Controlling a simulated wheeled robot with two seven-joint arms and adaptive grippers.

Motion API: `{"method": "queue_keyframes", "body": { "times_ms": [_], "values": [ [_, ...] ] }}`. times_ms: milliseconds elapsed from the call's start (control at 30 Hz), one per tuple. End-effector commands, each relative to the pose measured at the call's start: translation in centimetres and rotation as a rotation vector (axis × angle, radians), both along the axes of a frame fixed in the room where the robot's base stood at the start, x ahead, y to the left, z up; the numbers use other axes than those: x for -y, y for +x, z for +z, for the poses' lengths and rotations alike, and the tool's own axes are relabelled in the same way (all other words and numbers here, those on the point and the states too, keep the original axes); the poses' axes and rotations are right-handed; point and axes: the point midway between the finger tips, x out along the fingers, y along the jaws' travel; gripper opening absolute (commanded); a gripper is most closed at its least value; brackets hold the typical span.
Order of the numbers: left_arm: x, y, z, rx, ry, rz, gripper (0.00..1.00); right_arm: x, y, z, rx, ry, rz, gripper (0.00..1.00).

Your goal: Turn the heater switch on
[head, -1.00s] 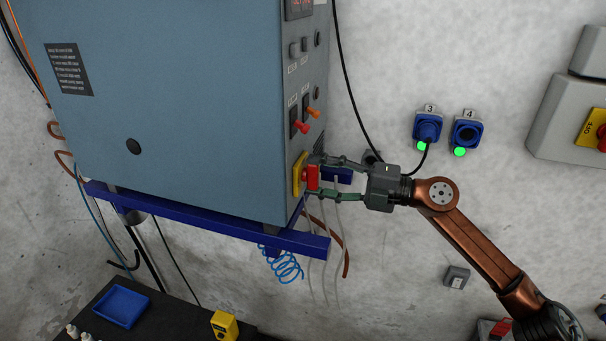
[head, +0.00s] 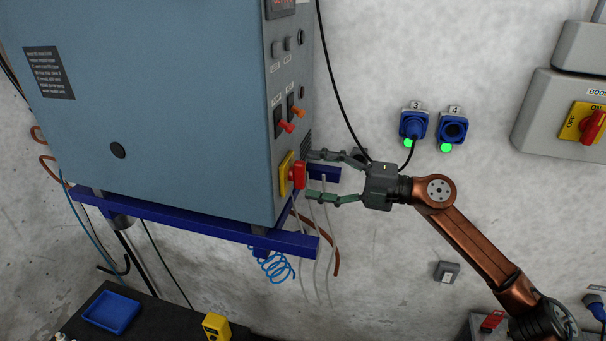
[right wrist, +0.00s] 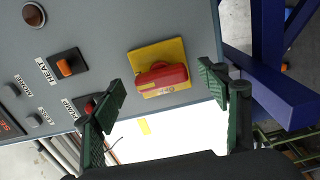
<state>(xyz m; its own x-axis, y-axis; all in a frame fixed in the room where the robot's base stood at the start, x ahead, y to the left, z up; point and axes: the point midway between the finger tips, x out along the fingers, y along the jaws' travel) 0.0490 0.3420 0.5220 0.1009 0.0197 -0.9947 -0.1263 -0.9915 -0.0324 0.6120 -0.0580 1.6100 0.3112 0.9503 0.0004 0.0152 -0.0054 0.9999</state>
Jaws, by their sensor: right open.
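The heater switch (head: 299,112) is a small orange lever on the control panel on the cabinet's narrow side. In the right wrist view the orange heater switch (right wrist: 65,67) has the label HEAT beside it; I cannot tell its on or off position. A red switch (head: 287,126) sits beside it, labelled PUMP in the right wrist view and partly covered by a finger. Below is a red rotary knob (head: 298,174) on a yellow plate (head: 285,175). My right gripper (head: 309,176) is open and empty, its fingers spread just off this knob, below the heater switch. My left gripper is out of view.
The blue-grey cabinet (head: 150,100) stands on a blue frame (head: 200,222) with hoses below. A black cable hangs to wall socket 3 (head: 413,125). A dark table (head: 150,318) with a blue tray (head: 111,311) is at lower left.

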Motion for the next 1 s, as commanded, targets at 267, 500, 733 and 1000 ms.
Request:
{"method": "queue_keyframes", "body": {
  "times_ms": [267,500,733,1000],
  "values": [
    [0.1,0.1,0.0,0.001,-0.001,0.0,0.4,5.5,-1.6,-0.1,-0.003,-0.001,-0.001,0.68],
    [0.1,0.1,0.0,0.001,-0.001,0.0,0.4,8.7,-2.5,0.0,-0.001,-0.001,0.0,0.68],
    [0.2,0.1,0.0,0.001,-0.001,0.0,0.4,9.4,-2.8,0.0,0.0,0.0,0.002,0.68],
    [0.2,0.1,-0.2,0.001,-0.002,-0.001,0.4,9.6,-2.3,-0.4,-0.009,0.012,-0.005,0.68]
  ]
}}
